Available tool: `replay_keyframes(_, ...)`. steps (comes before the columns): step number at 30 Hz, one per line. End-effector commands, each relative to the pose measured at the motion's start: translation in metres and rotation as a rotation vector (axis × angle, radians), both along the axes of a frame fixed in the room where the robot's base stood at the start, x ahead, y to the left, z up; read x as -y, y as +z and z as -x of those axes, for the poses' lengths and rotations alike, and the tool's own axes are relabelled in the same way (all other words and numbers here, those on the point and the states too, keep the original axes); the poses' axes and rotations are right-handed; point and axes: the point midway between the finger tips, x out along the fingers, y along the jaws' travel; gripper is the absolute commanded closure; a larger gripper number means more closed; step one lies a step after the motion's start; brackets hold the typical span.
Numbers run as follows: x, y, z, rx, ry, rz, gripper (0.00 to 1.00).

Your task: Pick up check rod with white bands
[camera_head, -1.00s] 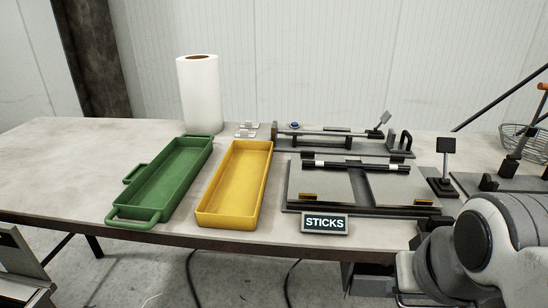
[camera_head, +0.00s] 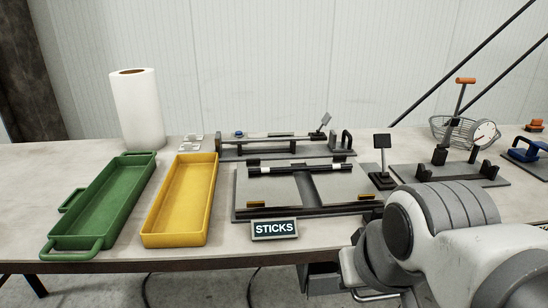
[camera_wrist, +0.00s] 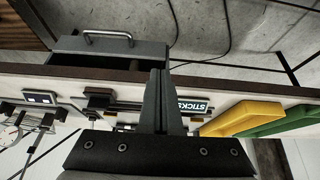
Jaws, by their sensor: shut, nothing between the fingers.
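The check rod with white bands (camera_head: 300,166) is a dark rod with pale bands. My gripper (camera_wrist: 160,72) is shut and empty in the wrist view. Its fingers stand in front of the table edge and partly cover the STICKS sign (camera_wrist: 192,105). The gripper is away from the rod, and I cannot make the rod out clearly in the wrist view. My arm fills the lower right of the head view.
A yellow tray (camera_head: 148,226) and a green tray (camera_head: 52,238) stand left of the fixture. A paper roll (camera_head: 137,108) stands behind them. A second rod stand (camera_head: 285,154) is behind the fixture. A dial gauge (camera_head: 485,134) and a wire basket (camera_head: 440,128) are at right.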

Motion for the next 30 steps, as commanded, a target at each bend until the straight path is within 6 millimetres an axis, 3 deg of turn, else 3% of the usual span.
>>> replay_keyframes(5,0.000,0.000,0.000,0.000,0.000,0.000,1.00)
replay_keyframes(9,0.000,0.005,-0.003,-0.003,-0.011,-0.008,0.78)
replay_keyframes(13,-0.001,0.030,-0.018,-0.028,-0.075,-0.057,0.55)
replay_keyframes(15,-0.001,0.051,-0.034,-0.049,-0.141,-0.101,0.46)
replay_keyframes(21,0.000,0.107,-0.090,-0.127,-0.376,-0.232,0.46)
replay_keyframes(30,0.004,0.160,-0.180,-0.232,-0.754,-0.372,0.46)
